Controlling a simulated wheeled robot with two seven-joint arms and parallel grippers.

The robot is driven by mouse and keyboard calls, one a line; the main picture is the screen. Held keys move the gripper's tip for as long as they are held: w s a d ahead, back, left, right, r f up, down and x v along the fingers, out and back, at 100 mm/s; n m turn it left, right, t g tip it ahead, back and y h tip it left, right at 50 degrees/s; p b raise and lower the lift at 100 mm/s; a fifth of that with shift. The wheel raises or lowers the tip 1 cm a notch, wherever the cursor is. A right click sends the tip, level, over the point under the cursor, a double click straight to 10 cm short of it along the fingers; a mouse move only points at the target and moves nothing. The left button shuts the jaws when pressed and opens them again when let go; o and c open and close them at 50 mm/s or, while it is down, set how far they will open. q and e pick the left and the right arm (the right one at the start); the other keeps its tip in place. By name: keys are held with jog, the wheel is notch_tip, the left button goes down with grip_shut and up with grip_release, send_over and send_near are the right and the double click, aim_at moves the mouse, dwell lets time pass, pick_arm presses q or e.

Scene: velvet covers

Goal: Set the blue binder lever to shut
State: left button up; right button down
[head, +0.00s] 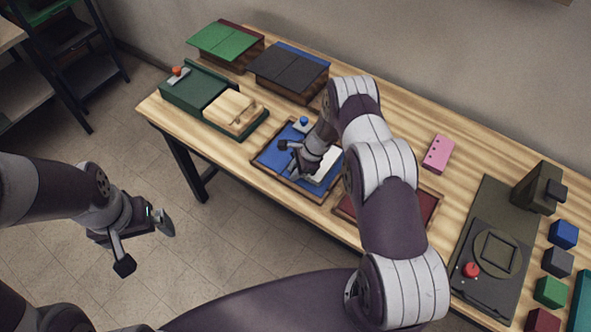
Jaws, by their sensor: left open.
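The blue binder (271,157) lies on the table, a blue panel with a brown edge and a pale block (328,165) on its right part. A small lever with a blue knob (304,121) stands at its back edge; I cannot tell its setting. My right gripper (288,160) is over the middle of the binder, in front of the lever, with its fingers apart and nothing visible between them. The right arm hides part of the binder's right side. My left gripper (146,245) is open and empty, above the floor left of the table.
A green binder (190,92) with a red-knobbed lever (178,73) stands at the left. Green (224,40) and dark (289,68) covers lie behind. A red tray (420,203), a pink block (438,154), a dark press (490,245) and several small blocks are to the right.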

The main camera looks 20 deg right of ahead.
jog(key=shift+s+d+f+b, duration=0.15)
jog(key=shift+f+b, duration=0.2)
jog(key=shift+b, duration=0.55)
jog(key=shift+s+r+t+y+b, duration=0.1)
jog(key=shift+t+y+b, duration=0.3)
jog(key=shift+t, duration=0.1)
jog(key=shift+r, duration=0.1)
jog(key=c, duration=1)
grip_release()
jog(key=shift+c, duration=0.2)
jog(key=shift+d+r, duration=0.1)
